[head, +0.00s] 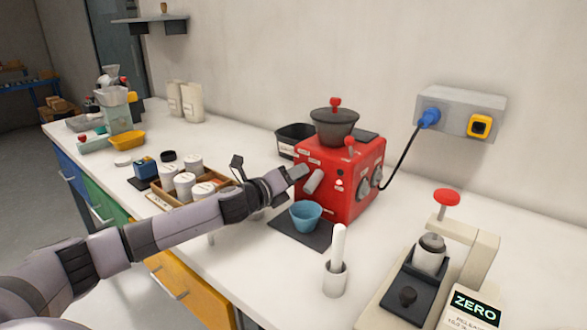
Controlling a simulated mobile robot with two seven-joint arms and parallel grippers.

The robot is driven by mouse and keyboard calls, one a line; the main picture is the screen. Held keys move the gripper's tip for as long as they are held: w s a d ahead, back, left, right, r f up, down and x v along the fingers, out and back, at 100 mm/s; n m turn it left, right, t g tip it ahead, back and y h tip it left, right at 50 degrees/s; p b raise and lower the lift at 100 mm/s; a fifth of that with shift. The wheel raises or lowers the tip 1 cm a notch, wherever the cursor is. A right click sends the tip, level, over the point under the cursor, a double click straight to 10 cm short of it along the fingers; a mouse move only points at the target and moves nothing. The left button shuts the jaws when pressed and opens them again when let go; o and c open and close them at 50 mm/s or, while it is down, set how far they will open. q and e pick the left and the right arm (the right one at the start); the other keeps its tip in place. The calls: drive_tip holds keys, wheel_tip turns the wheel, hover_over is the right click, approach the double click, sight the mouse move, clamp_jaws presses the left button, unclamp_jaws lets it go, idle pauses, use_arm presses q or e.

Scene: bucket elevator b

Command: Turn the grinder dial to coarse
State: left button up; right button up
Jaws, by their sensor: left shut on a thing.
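The red grinder (350,206) stands on the white counter, with a dark hopper (334,126) on top. A pale spout (314,181) slants out of its front face, above a blue cup (306,216). Round grey knobs (363,190) show on its right side; their settings are too small to read. My left gripper (299,172) is at the upper left of the front face, shut on a small part there that its fingers mostly hide. I cannot make out whether that part is the dial. My right gripper is not in view.
A tray of white-lidded jars (186,184) lies under and behind my left arm. A white holder (335,279) with an upright white tool stands in front. A press with a red knob (446,197) is at right. A cable runs from the grinder to a wall socket box (460,110).

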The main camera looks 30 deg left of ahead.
use_arm(q)
drive_tip(key=shift+m+y+p, duration=0.3)
drive_tip(key=shift+m+p, duration=0.7)
drive_tip(key=shift+m, duration=1.1)
drive_tip(key=o, duration=0.8)
drive_tip(key=shift+c, duration=0.2)
drive_tip(key=s+b, duration=0.1)
drive_tip(key=s, duration=0.6)
drive_tip(key=shift+a+r, duration=0.2)
drive_tip(key=shift+r, duration=0.1)
